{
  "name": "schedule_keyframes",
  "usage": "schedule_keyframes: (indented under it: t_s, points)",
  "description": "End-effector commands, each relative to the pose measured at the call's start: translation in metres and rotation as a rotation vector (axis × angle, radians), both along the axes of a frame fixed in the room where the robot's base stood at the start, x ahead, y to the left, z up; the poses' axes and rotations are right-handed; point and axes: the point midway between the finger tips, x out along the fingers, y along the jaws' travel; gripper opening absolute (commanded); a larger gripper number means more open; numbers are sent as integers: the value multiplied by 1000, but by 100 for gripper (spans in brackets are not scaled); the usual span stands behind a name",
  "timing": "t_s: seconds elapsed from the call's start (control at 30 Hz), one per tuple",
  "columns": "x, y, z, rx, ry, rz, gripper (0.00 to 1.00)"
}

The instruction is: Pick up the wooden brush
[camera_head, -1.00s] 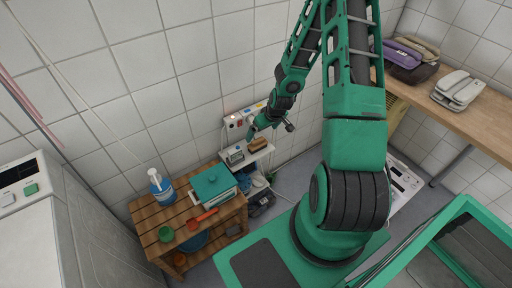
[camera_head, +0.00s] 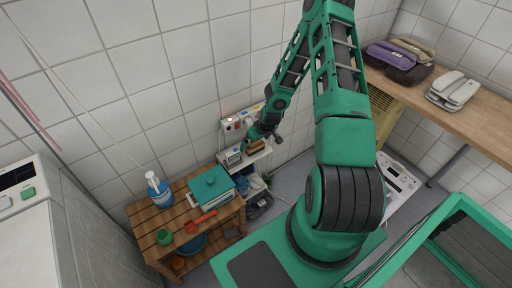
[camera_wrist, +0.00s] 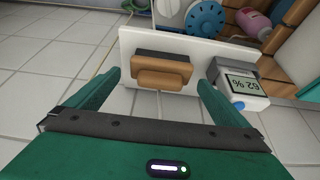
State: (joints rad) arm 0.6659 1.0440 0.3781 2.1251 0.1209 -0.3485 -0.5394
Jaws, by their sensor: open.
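The wooden brush (camera_wrist: 163,74) lies on a narrow white shelf (camera_wrist: 203,51), a brown wooden block with a dark part along its far side. In the head view the brush (camera_head: 256,147) is small and partly beside my wrist. My gripper (camera_wrist: 159,80) is open, with one green finger on each side of the brush in the wrist view. The fingers appear apart from it, and their height above the shelf is hard to tell. In the head view my gripper (camera_head: 255,136) is just above the shelf by the wall.
A digital display device (camera_wrist: 242,86) stands on the shelf close to my right finger. A wall panel with sockets (camera_head: 239,122) is behind the shelf.

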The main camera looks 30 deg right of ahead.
Motion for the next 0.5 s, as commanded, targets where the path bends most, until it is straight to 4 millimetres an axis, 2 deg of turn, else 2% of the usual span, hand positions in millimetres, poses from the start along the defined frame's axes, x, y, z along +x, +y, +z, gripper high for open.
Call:
schedule_keyframes:
  t_s: [0.13, 0.4, 0.47, 0.5]
  points:
    - [4, 0, -11, 0, 0, 0, 100]
    - [5, 0, -12, -1, 0, 0, 100]
    - [5, 0, -12, 0, 0, 0, 88]
    - [5, 0, -12, 0, 0, 0, 78]
